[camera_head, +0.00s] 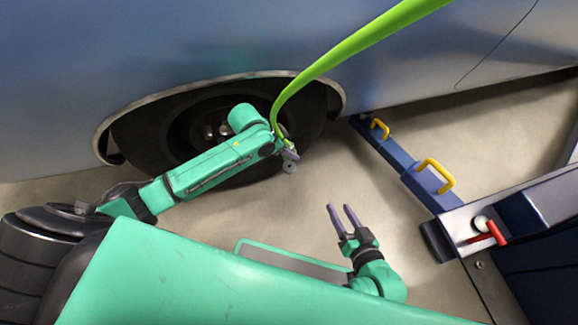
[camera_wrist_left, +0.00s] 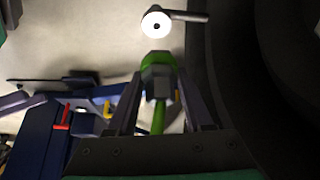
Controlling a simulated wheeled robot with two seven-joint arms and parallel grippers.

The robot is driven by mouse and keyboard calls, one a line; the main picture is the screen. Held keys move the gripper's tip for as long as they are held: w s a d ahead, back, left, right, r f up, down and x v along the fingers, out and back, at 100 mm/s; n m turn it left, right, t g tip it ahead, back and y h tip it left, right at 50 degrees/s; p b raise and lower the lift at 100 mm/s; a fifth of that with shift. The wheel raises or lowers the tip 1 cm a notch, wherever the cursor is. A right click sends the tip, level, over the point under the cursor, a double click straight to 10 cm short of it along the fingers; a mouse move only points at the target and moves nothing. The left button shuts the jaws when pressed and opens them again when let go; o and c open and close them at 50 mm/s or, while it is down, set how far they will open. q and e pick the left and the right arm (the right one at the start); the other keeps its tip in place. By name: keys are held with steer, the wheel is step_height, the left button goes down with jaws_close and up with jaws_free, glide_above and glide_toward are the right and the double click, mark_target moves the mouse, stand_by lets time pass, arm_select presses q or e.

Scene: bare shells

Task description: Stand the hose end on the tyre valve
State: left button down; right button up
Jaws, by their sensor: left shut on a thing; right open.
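My left gripper (camera_head: 287,152) is shut on the green hose (camera_head: 345,50) near its end, in front of the tyre (camera_head: 155,140). In the left wrist view the hose end (camera_wrist_left: 158,68), green with a grey part, sits between the two fingers (camera_wrist_left: 158,105). Just beyond it is a pale round disc with a dark centre, apparently the tyre valve (camera_wrist_left: 156,24), on a dark stem from the right. A small gap shows between them. The valve also seems to show below the gripper in the head view (camera_head: 290,167). My right gripper (camera_head: 343,212) is open and empty, low over the floor.
The blue-grey car body (camera_head: 180,40) rises behind the wheel. A blue jack-like frame with yellow handles (camera_head: 434,174) and a red lever (camera_head: 486,236) stands on the right. Bare floor (camera_head: 305,205) lies between. The hose arches up to the top right.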

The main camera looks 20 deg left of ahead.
mark_target(289, 166)
arm_select(q)
step_height(289, 166, down, 7)
steer(key=b, duration=0.3)
steer(key=shift+f, duration=0.1)
steer(key=shift+c, duration=1.5)
jaws_free()
arm_select(e)
steer(key=shift+t, duration=0.4)
step_height(289, 166, down, 4)
steer(key=shift+f, duration=0.1)
arm_select(q)
steer(key=shift+r, duration=0.2)
steer(key=p+v, duration=0.7)
steer(key=v, duration=0.4)
steer(key=s+d+n+t+h, duration=0.2)
steer(key=s+d+n+t, duration=0.4)
steer(key=s+d, duration=0.4)
steer(key=shift+s+f+n+t, duration=0.25)
steer(key=shift+s+n, duration=0.2)
steer(key=shift+n, duration=0.25)
arm_select(e)
step_height(289, 166, up, 7)
steer(key=g, duration=0.1)
steer(key=shift+d+r+g, duration=0.15)
steer(key=shift+r+g, duration=0.05)
steer(key=shift+g, duration=0.1)
